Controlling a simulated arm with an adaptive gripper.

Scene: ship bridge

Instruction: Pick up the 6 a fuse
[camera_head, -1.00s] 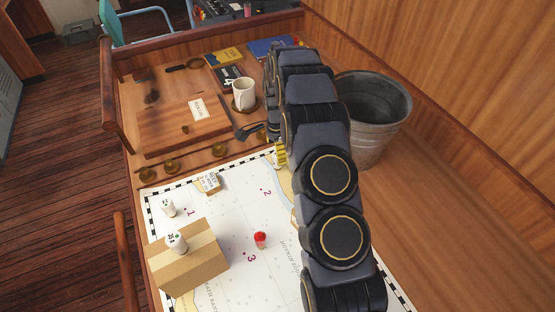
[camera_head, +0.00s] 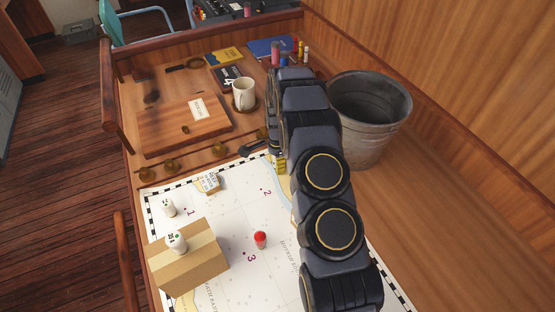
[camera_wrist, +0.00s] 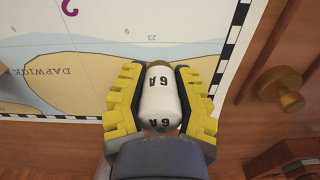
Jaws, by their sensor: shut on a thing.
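The 6 A fuse (camera_wrist: 160,98) is a white cylinder marked "6A" twice, seen close in the wrist view. My gripper (camera_wrist: 161,97) is shut on it, with yellow stepped fingers on both sides. Behind the fuse lies the chart's printed coast and checkered border. In the head view my gripper (camera_head: 278,164) is at the chart's far edge, mostly behind my arm, and the fuse is hidden there. I cannot tell whether the fuse touches the surface.
A white cylinder (camera_head: 168,207) stands on the chart (camera_head: 225,210); another (camera_head: 176,241) is on a cardboard box (camera_head: 205,268). A red-topped item (camera_head: 260,240) and a small labelled box (camera_head: 209,182) are nearby. A mug (camera_head: 244,95) and a metal bucket (camera_head: 365,130) stand farther back.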

